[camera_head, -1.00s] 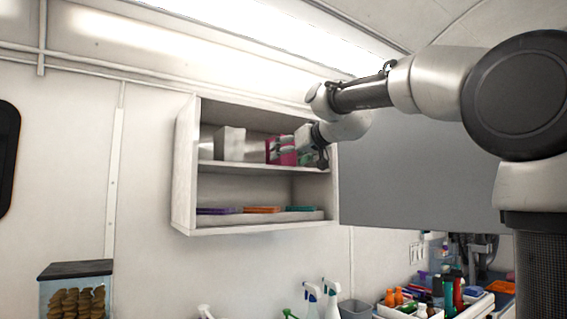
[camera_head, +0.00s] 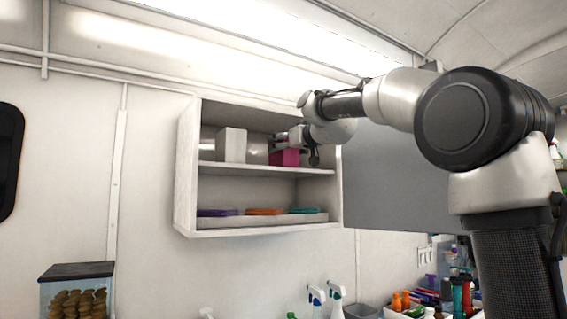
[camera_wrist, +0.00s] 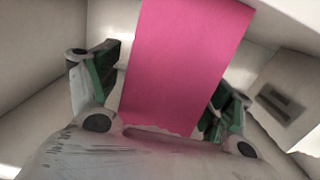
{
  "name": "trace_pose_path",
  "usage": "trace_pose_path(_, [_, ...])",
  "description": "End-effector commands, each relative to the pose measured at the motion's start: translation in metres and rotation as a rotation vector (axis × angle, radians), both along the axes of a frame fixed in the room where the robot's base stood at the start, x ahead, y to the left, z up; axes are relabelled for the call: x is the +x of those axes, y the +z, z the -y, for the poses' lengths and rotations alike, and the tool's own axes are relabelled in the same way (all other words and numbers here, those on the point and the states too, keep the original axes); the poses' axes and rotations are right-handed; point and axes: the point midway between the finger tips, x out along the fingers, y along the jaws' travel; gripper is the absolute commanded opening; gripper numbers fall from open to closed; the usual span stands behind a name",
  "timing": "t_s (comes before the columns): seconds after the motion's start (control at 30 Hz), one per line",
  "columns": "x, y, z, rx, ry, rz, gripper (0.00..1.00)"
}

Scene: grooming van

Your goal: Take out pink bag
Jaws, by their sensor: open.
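The pink bag (camera_head: 284,158) stands on the upper shelf of the open wall cabinet (camera_head: 186,180), right of the middle. My gripper (camera_head: 292,140) is inside the upper compartment at the bag, partly covering its top in the head view. In the wrist view the pink bag (camera_wrist: 185,65) fills the middle, between the two green-padded fingers of my gripper (camera_wrist: 160,85). The fingers are spread, one on each side of the bag. I see a gap at the left finger; whether the right finger touches the bag I cannot tell.
A white box (camera_head: 231,145) stands left of the bag on the same shelf. The lower shelf holds a tray (camera_head: 290,220) with purple, orange and teal items. The grey cabinet door (camera_head: 390,180) is open on the right. Spray bottles (camera_head: 336,300) stand below.

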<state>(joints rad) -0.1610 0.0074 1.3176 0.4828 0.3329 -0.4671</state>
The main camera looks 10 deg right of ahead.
Motion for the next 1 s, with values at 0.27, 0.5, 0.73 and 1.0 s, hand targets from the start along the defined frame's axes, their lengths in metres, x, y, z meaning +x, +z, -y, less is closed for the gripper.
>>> trace_pose_path(0.27, [0.0116,0.0003,-0.0048,-0.001,0.001,0.001,0.8])
trace_pose_path(0.5, [0.0114,0.0002,-0.0047,-0.001,0.001,0.001,0.51])
trace_pose_path(0.73, [0.0113,0.0003,-0.0046,-0.001,0.001,0.001,0.34])
trace_pose_path(1.0, [0.0113,0.0025,-0.0047,0.0,0.001,0.002,0.34])
